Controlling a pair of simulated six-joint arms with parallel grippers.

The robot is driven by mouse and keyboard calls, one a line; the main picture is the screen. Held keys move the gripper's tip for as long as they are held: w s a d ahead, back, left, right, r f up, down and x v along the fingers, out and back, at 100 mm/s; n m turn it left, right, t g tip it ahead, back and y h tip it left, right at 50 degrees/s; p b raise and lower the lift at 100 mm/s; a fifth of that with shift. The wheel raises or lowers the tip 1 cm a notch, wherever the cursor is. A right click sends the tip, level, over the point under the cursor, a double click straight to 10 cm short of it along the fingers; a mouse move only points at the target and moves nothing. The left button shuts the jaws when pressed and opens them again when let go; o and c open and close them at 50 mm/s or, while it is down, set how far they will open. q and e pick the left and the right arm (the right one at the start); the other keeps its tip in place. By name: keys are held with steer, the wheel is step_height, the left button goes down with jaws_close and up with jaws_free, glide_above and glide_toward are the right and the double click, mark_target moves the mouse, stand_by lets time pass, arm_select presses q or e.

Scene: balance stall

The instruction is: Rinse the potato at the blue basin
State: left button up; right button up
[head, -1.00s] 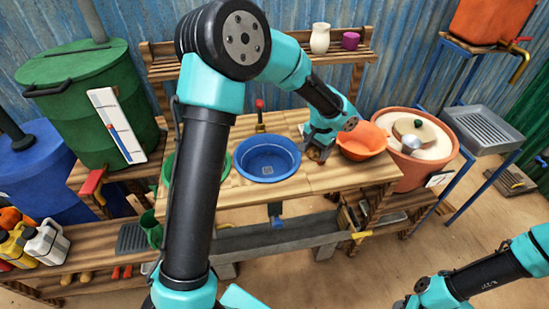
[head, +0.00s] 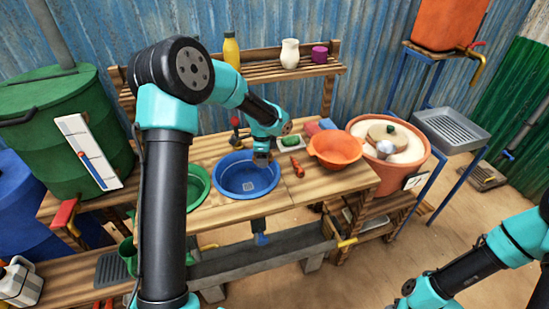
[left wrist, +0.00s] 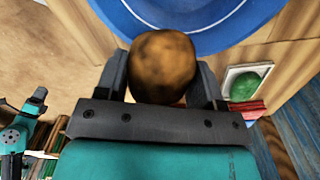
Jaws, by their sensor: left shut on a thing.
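The blue basin (head: 247,177) is set in the wooden counter, and its floor with a drain grid shows. My left gripper (head: 262,158) is at the basin's far right rim. In the left wrist view the gripper (left wrist: 162,80) is shut on the brown, dark-spotted potato (left wrist: 163,62), with the blue basin (left wrist: 190,30) just beyond it. In the head view the potato is mostly hidden by the gripper. My right arm shows at the lower right, but its gripper is not in view.
A green basin (head: 197,184) is left of the blue one. An orange bowl (head: 336,150), an orange-red carrot-like item (head: 297,167) and a soap dish with a green block (head: 291,143) are to the right. A tap with a red knob (head: 235,124) stands behind the basin. A yellow bottle (head: 231,48) is on the shelf.

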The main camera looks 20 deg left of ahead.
arm_select(q)
steer(key=a+f+m, duration=0.2)
steer(key=a+m, duration=0.4)
steer(key=a, duration=0.1)
steer(key=shift+s+a+f, duration=0.15)
steer(key=shift+s+a, duration=0.1)
steer(key=shift+a, duration=0.05)
steer(key=shift+f, duration=0.1)
steer(key=shift+f, duration=7.45)
steer(key=shift+r, duration=0.1)
step_height(320, 180, up, 14)
